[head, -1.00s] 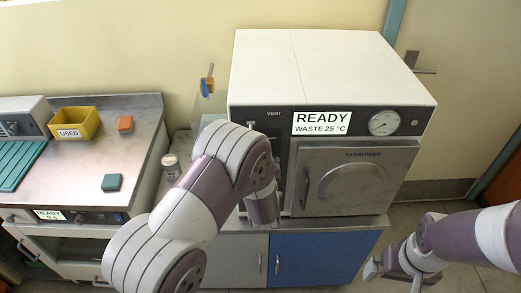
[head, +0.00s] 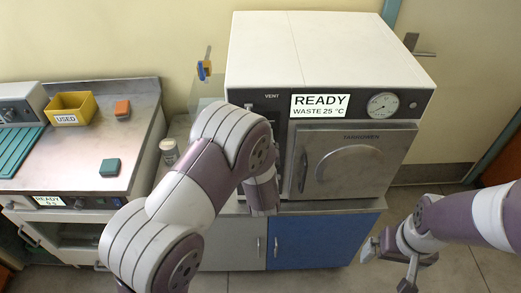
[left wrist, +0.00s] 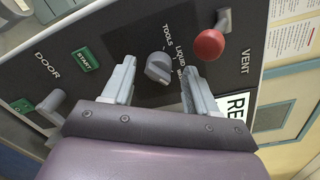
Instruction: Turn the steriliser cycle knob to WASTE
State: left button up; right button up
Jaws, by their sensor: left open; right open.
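The steriliser (head: 330,55) stands at the back right, and its display (head: 319,105) reads READY, WASTE 25 °C. In the left wrist view the grey cycle knob (left wrist: 159,68) sits on the dark panel beside the labels TOOLS, LIQUID and a partly hidden third word. My left gripper (left wrist: 157,75) is open, with one finger on each side of the knob in that view. I cannot tell whether they touch it. In the head view my left arm hides the knob and the left fingers. My right gripper (head: 388,265) is open and empty over the floor at lower right.
Near the knob are a red ball-ended VENT lever (left wrist: 209,45), a green START button (left wrist: 85,59) and a DOOR lever (left wrist: 52,101). The steriliser door (head: 350,160) is shut. A bench at left holds a yellow USED bin (head: 72,109) and small blocks.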

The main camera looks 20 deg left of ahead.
pick_arm(q)
jog(key=b+v, duration=0.1)
jog(key=v, duration=1)
jog(key=shift+s+b, duration=0.3)
jog(key=shift+b, duration=0.1)
jog(key=shift+d, duration=0.1)
